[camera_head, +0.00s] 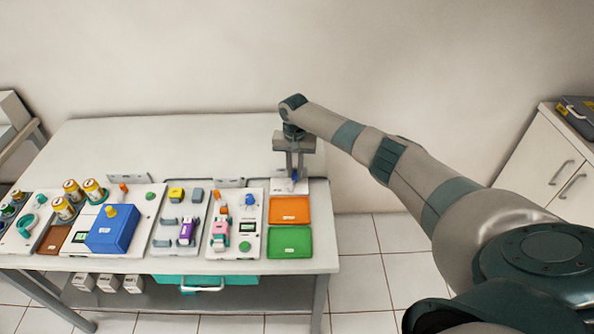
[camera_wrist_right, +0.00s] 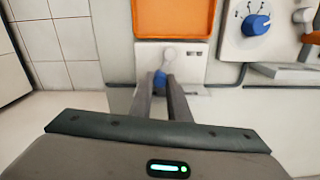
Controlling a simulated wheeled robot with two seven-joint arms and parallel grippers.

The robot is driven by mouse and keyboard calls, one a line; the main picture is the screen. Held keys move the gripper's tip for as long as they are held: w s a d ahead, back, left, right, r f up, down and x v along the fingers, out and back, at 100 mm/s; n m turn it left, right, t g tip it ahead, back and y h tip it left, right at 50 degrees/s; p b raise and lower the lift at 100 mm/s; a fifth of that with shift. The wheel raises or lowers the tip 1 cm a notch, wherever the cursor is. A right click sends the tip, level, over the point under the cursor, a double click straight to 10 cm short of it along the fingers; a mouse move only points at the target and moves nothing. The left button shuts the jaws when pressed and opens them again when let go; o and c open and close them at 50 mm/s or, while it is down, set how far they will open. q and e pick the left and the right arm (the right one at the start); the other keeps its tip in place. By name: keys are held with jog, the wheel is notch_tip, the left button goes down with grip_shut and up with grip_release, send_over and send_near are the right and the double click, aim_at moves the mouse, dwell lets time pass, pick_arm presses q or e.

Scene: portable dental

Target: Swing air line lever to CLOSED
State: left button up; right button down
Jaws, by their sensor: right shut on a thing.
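The air line lever has a blue handle (camera_wrist_right: 160,77) and a pale round pivot (camera_wrist_right: 169,54) on a white plate (camera_wrist_right: 195,70). In the head view the plate (camera_head: 280,186) sits at the right end of the panel row, behind the orange tray. My right gripper (camera_head: 294,177) reaches down over it, and in the wrist view its fingertips (camera_wrist_right: 161,82) are shut on the blue handle. The fingers hide part of the handle in both views. The plate's markings are too small to read. My left gripper is not in view.
An orange tray (camera_head: 289,209) and a green tray (camera_head: 290,241) lie in front of the plate. A panel with a blue knob (camera_head: 249,200) stands to their left. A blue box (camera_head: 112,230) and several gold-coloured cylinders sit further left. The table (camera_head: 190,140) is bare at the back.

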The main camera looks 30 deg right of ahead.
jog(key=shift+w+a+n, duration=0.2)
jog(key=shift+n, duration=0.55)
jog(key=shift+w+a+n, duration=0.15)
jog(key=shift+n, duration=0.6)
jog(key=c, duration=1.7)
grip_release()
jog(key=shift+o, duration=0.2)
jog(key=shift+r, duration=0.15)
notch_tip(320, 180, up, 17)
jog(key=b, duration=0.4)
